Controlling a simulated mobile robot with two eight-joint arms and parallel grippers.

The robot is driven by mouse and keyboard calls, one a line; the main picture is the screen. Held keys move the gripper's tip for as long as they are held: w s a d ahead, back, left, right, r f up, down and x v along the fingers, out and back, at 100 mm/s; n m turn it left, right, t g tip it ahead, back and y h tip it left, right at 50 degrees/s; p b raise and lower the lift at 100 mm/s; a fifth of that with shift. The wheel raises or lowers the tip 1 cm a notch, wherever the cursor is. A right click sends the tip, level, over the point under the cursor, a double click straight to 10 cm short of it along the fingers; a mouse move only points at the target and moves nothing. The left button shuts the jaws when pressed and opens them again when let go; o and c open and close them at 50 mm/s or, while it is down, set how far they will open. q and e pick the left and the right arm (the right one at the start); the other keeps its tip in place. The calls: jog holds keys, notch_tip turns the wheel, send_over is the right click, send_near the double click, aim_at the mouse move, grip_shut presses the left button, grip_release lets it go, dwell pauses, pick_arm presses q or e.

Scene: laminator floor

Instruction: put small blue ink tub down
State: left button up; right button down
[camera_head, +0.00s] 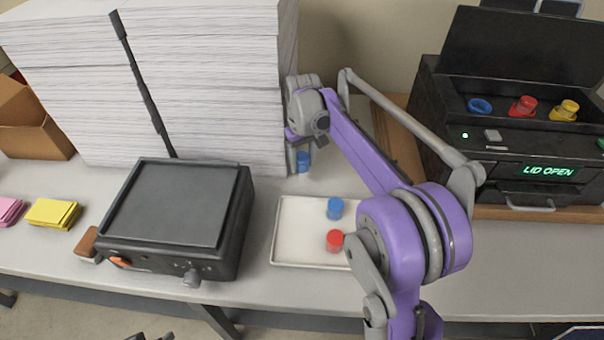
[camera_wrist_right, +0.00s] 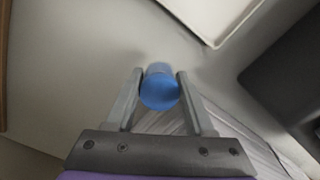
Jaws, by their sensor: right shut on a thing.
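My right gripper (camera_head: 302,154) is in front of the right part of the paper stack, pointing down and shut on a small blue ink tub (camera_head: 303,162). The wrist view shows this blue tub (camera_wrist_right: 160,88) between the two fingers, with grey tabletop beyond it. I cannot tell whether its bottom touches the table. Another blue tub (camera_head: 335,208) and a red tub (camera_head: 335,240) stand on the white tray (camera_head: 300,254), nearer to me. Dark tips (camera_head: 150,337) at the bottom edge may be my left gripper; their state is unclear.
The tall paper stack (camera_head: 200,90) is close beside the right gripper. A black printer (camera_head: 520,160) with its lid open holds blue, red and yellow tubs. A black flat-topped machine (camera_head: 175,205) stands left of the tray. Bare table (camera_head: 262,205) lies between them.

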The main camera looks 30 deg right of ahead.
aim_at(303, 171)
notch_tip(303, 171, down, 4)
jog(key=shift+s+a+f, duration=0.1)
jog(key=shift+f, duration=0.4)
jog(key=shift+f, duration=0.2)
jog(key=shift+c, duration=1.4)
grip_release()
jog(key=shift+r, duration=0.1)
